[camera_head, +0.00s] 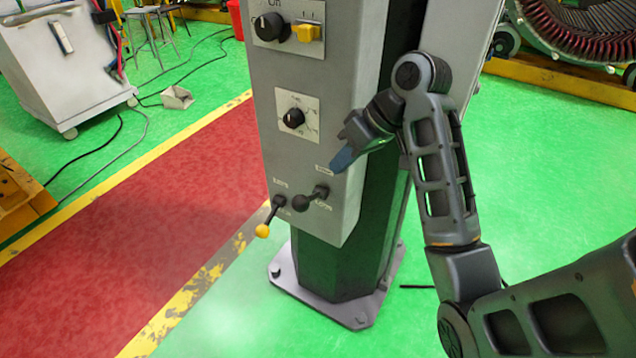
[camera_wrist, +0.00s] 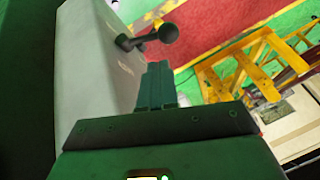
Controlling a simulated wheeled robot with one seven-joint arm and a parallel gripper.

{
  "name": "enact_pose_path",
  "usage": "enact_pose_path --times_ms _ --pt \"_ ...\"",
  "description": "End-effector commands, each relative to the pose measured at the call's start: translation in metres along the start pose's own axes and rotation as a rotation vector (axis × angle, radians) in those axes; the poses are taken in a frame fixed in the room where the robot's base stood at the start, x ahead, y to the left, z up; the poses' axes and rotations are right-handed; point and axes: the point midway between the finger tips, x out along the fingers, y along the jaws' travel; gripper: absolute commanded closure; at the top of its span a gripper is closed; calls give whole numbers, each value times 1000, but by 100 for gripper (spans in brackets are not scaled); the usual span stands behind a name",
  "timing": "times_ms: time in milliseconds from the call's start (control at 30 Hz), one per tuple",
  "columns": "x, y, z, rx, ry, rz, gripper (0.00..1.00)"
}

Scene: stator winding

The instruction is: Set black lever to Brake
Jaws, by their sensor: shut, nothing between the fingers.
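The black lever (camera_head: 309,198) with a round black knob sits low on the grey control column (camera_head: 345,100). Its knob points down and left in the head view. In the wrist view the black lever (camera_wrist: 160,34) sticks out from the column's face, beyond my fingertips. My gripper (camera_head: 342,160) is shut and empty, just above and right of the black lever, apart from it. In the wrist view the shut fingers (camera_wrist: 158,80) point toward the lever. A lever with a yellow knob (camera_head: 264,228) hangs to its left. The small labels by the levers are too blurred to read surely.
Higher on the column are a black rotary knob (camera_head: 293,118), a larger knob (camera_head: 271,27) and a yellow switch (camera_head: 306,33). The column's base plate (camera_head: 345,312) is bolted to the green floor. A grey wheeled cabinet (camera_head: 65,70) stands at the left.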

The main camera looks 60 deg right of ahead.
Motion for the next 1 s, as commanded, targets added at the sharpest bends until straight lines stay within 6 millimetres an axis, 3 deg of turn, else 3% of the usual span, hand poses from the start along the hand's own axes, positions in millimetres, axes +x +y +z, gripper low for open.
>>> enact_pose_path --times_ms 467,733,1000 --pt "7 1 1 -1 -2 0 100" --pt "35 1 2 0 -3 -1 100" --pt "79 0 1 2 -4 -1 100"
